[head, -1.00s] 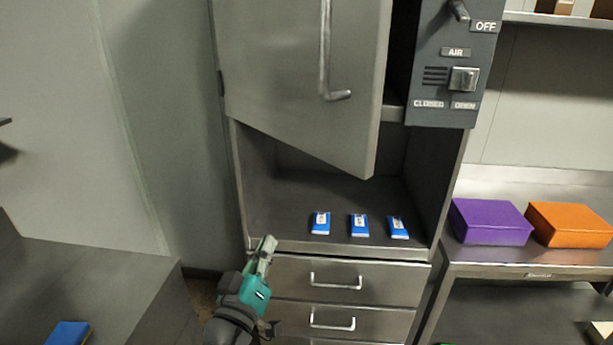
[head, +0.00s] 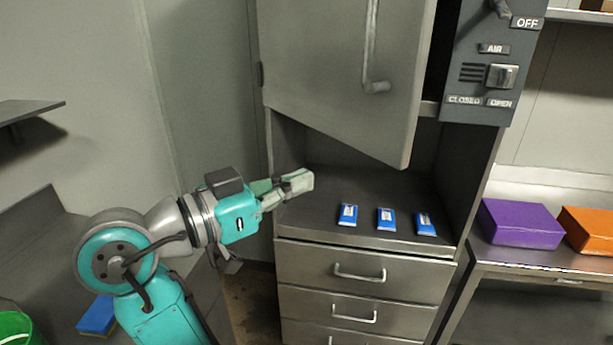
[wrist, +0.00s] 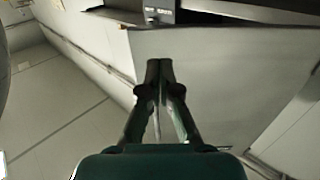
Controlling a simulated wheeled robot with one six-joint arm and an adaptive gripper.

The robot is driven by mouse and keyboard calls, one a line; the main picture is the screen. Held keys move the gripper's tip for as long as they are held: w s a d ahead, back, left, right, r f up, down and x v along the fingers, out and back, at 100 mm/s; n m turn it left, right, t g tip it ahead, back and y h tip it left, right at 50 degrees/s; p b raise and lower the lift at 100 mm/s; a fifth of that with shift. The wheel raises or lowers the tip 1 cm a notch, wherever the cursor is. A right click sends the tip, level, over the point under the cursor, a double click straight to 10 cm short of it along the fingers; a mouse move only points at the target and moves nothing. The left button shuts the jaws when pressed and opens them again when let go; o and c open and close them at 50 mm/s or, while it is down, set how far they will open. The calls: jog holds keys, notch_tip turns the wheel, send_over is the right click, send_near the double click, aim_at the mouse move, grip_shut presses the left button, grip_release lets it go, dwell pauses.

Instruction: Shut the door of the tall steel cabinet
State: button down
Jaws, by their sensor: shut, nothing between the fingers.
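The tall steel cabinet (head: 468,185) stands in the middle of the head view. Its grey door (head: 335,75), hinged on the left, hangs partly open, with a dark gap at its right edge. The door has a long vertical handle (head: 371,50). My gripper (head: 308,181) is shut and empty, below the door's lower edge and in front of the open shelf at its left side. In the wrist view my gripper's fingertips (wrist: 159,66) lie together in front of a pale flat panel (wrist: 220,85), which seems to be the door. I cannot tell whether they touch it.
Several blue packets (head: 386,219) lie on the open shelf below the door. Drawers with handles (head: 360,276) are underneath. A control panel (head: 490,75) is right of the door. A purple box (head: 520,222) and an orange box (head: 588,230) sit on the right bench.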

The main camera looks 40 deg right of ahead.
jog(key=d, duration=1.2)
jog(key=shift+s, duration=0.45)
jog(key=shift+d, duration=0.1)
